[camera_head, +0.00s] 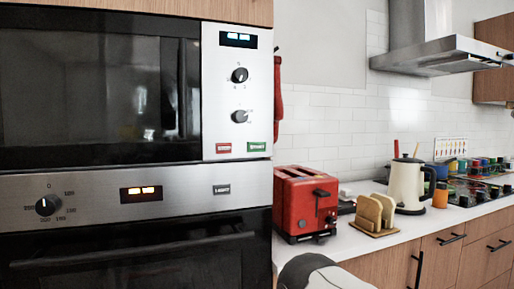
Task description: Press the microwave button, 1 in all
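The microwave (92,85) is built into the cabinet at the left, with a dark glass door that is shut. Its silver control panel (238,100) has a lit display (238,40) at the top and two black knobs below it. Under the knobs are a small red button (223,148) at the left and a green button (256,146) at the right. Nothing touches or covers these buttons. No fingers of my left or right gripper show. Only a rounded white and dark part of my arm shows at the bottom edge.
An oven (130,235) with a knob, display and light button sits below the microwave. On the white counter (355,238) stand a red toaster (304,203), a toast rack (375,214) and a cream kettle (407,185). A range hood (440,55) hangs at the right. The space before the panel is clear.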

